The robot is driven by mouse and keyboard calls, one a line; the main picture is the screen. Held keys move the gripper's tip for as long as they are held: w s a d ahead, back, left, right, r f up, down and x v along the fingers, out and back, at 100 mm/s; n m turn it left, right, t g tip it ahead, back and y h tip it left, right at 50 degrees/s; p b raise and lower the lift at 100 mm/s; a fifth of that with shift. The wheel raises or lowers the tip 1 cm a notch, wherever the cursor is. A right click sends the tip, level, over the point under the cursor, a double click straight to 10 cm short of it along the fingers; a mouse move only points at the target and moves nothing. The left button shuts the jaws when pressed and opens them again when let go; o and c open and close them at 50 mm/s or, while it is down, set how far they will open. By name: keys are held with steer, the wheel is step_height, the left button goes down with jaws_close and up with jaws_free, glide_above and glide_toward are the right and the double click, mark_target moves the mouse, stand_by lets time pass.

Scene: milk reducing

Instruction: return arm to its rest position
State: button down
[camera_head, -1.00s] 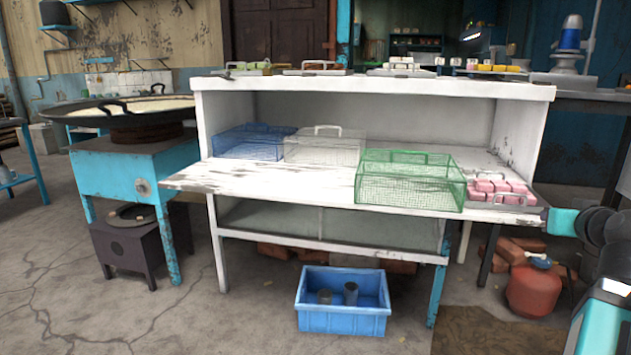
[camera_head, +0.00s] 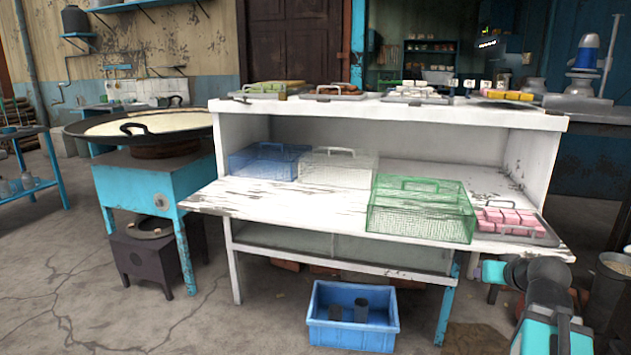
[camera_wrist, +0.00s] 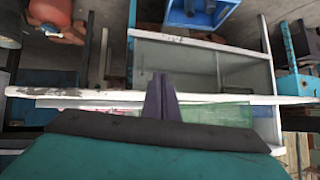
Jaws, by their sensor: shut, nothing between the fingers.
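My arm (camera_head: 548,300), teal and dark grey, shows at the lower right in the head view, in front of the right end of the white stand (camera_head: 330,208). My gripper (camera_wrist: 162,88) shows in the wrist view with its dark fingers together and nothing between them. The wrist picture looks upside down. The fingers overlap the pale edge of the stand's board in that view; I cannot tell the gap between them. The fingers are not clear in the head view.
On the stand are a blue basket (camera_head: 262,161), a white basket (camera_head: 338,168), a green basket (camera_head: 420,210) and a tray of pink blocks (camera_head: 508,220). A blue crate (camera_head: 352,338) sits on the floor below. A large pan (camera_head: 145,125) stands left. Floor at lower left is clear.

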steer(key=s+a+f+n+g+y+p, duration=0.15)
steer(key=s+a+f+g+p, duration=0.25)
steer(key=a+f+p, duration=0.55)
steer(key=s+a+f+n+g+y+p, duration=0.15)
steer(key=s+a+f+g+p, duration=0.3)
steer(key=a+f, duration=0.95)
steer(key=s+a+f+g+p, duration=0.25)
steer(key=s+f, duration=0.25)
steer(key=s, duration=0.4)
steer(key=s+a+f+g+p, duration=0.2)
steer(key=s+a+f+p, duration=0.25)
steer(key=s, duration=0.35)
steer(key=s+d+f+g+h, duration=0.1)
steer(key=s+d, duration=0.1)
steer(key=s, duration=0.4)
steer(key=s+d+f+m+g+h+p, duration=0.1)
steer(key=s+f+g, duration=0.1)
steer(key=s, duration=0.4)
steer(key=shift+d+f+h, duration=0.2)
steer(key=shift+d+h, duration=0.15)
steer(key=shift+h, duration=0.05)
